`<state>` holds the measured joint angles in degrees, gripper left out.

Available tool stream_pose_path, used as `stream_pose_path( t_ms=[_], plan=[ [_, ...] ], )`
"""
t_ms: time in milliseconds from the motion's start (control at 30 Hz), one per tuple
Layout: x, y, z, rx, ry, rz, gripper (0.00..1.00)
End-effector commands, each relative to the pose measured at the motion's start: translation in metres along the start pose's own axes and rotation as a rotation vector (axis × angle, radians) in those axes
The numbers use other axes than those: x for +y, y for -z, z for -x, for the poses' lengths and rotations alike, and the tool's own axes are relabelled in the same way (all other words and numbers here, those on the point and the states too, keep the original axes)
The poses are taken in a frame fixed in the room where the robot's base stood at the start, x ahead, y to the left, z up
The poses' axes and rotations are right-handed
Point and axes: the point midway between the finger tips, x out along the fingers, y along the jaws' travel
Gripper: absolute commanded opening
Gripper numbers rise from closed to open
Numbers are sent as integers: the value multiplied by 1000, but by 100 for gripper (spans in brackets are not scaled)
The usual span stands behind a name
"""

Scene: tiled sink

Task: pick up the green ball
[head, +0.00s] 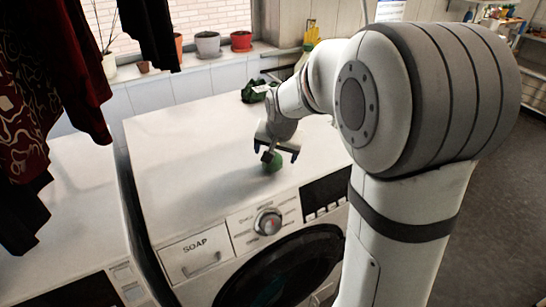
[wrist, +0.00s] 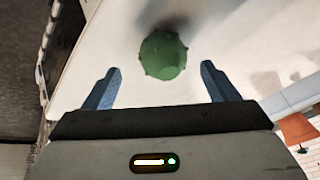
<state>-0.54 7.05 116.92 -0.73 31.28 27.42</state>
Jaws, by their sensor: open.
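The green ball (head: 273,163) rests on the white top of the washing machine (head: 190,150), near its front edge. In the wrist view the ball (wrist: 163,55) is round with small bumps and lies ahead of the fingertips, roughly midway between them. My gripper (head: 276,150) is over the ball in the head view, with its fingers apart. In the wrist view my gripper (wrist: 158,72) shows two blue fingers spread wide with nothing between them. A finger hides part of the ball in the head view.
A dark green crumpled item (head: 254,91) lies at the back of the machine top. Dark clothes (head: 55,75) hang at the upper left. Potted plants (head: 208,44) stand on the windowsill. The machine top left of the ball is clear.

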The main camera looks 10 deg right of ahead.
Motion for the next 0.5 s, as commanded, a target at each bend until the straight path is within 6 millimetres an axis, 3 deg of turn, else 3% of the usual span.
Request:
stream_pose_path(
  t_ms=[300,500],
  plan=[
    [-5,-2,-41,-3,-2,3,80],
    [-6,-2,-52,-1,0,3,80]
  ],
)
